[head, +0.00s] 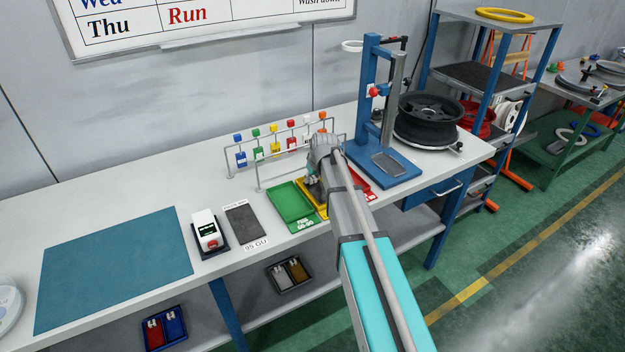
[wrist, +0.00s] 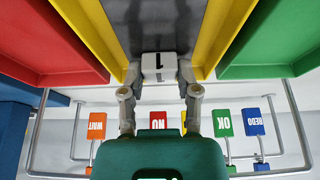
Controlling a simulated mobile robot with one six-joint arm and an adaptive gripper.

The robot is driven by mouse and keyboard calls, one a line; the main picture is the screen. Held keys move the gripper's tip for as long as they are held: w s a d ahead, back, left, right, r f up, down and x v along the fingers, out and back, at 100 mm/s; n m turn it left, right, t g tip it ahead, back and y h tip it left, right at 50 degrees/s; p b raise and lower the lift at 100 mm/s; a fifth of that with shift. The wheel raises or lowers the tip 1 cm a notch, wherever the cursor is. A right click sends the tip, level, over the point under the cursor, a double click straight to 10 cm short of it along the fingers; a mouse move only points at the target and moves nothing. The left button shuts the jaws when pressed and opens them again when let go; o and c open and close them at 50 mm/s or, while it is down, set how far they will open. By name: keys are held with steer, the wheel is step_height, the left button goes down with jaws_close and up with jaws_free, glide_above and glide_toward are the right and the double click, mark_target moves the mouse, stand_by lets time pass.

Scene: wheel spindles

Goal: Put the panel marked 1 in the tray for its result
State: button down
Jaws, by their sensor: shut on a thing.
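My gripper (wrist: 160,74) is shut on the white tab marked 1 of a dark grey panel (wrist: 150,25). In the wrist view the panel lies between the walls of the yellow tray (wrist: 95,35); I cannot tell whether it rests on the tray floor. In the head view my gripper (head: 314,186) is over the yellow tray (head: 322,212), and my arm hides much of that tray and the panel. The green tray (head: 293,203) is left of it and looks empty. The red tray (head: 366,186) is right of it, partly hidden by my arm.
A rail with several coloured tags (head: 275,150) stands behind the trays. A blue press stand (head: 372,110) is to the right. A dark plate (head: 242,222) labelled 95 GU and a small meter (head: 206,230) lie to the left, beside a teal mat (head: 115,265).

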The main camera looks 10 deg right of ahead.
mark_target(319, 190)
steer(key=shift+f, duration=0.15)
steer(key=shift+c, duration=1.7)
jaws_free()
steer(key=shift+r, duration=0.25)
steer(key=p+v, duration=1.1)
steer(key=v, duration=0.1)
steer(key=shift+f, duration=0.1)
steer(key=s+a+f+m+g+h, duration=0.1)
steer(key=s+m+g, duration=0.2)
steer(key=s, duration=2.1)
steer(key=shift+s+a+f+m+g, duration=0.2)
steer(key=shift+s+m+g, duration=0.15)
steer(key=shift+g, duration=0.25)
